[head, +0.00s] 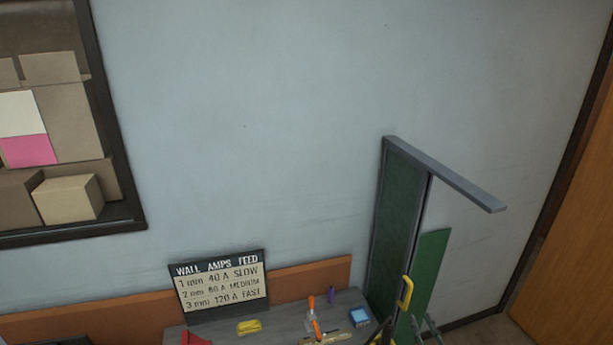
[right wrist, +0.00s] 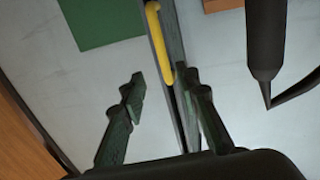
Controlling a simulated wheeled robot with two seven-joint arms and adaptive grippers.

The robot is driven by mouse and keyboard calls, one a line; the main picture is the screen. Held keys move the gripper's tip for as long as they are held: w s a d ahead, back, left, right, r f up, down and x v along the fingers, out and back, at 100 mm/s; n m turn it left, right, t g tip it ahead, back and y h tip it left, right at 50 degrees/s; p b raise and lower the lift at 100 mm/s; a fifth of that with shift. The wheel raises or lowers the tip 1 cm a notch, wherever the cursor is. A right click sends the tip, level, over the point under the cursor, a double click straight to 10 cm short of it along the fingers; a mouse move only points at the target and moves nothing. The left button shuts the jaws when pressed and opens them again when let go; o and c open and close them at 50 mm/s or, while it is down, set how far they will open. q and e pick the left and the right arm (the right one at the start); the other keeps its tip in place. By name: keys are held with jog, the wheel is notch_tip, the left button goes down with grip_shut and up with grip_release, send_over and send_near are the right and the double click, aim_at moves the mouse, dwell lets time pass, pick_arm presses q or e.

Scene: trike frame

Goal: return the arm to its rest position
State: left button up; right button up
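My right gripper (head: 426,328) shows at the bottom edge of the head view, in front of the green panel's lower part. In the right wrist view its two dark fingers (right wrist: 166,85) stand well apart, with nothing held between them. A yellow handle (right wrist: 160,45) and a grey post show beyond the fingertips; I cannot tell the exact distance. The yellow handle also shows in the head view (head: 406,292), just above and left of the gripper. My left gripper is not in view.
A green screen with a grey frame (head: 400,210) and projecting top bar (head: 450,178) stands near the right gripper. A grey bench (head: 285,318) holds small tools and a sign (head: 221,285). A black pointed tool (right wrist: 265,45) hangs right in the wrist view. The upper wall is clear.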

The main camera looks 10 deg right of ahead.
jog(key=s+a+f+g, duration=0.2)
jog(key=s+f+g, duration=0.2)
jog(key=s, duration=0.5)
jog(key=s+a+f+g+h, duration=0.1)
jog(key=s+a+f+g, duration=0.2)
jog(key=s, duration=0.6)
jog(key=s+a+f+g, duration=0.2)
jog(key=s+f+g, duration=0.25)
jog(key=s, duration=0.45)
jog(key=s+a+g+y, duration=0.1)
jog(key=s+a+g, duration=0.3)
jog(key=s, duration=0.8)
notch_tip(320, 180, down, 30)
jog(key=a+n+b, duration=0.1)
jog(key=a+b, duration=0.1)
jog(key=s+f+n+g+y+b, duration=0.1)
jog(key=s+f+b, duration=0.1)
jog(key=s+f, duration=1.9)
jog(key=shift+a+f+b, duration=0.25)
jog(key=shift+f+b, duration=0.05)
jog(key=shift+f, duration=0.5)
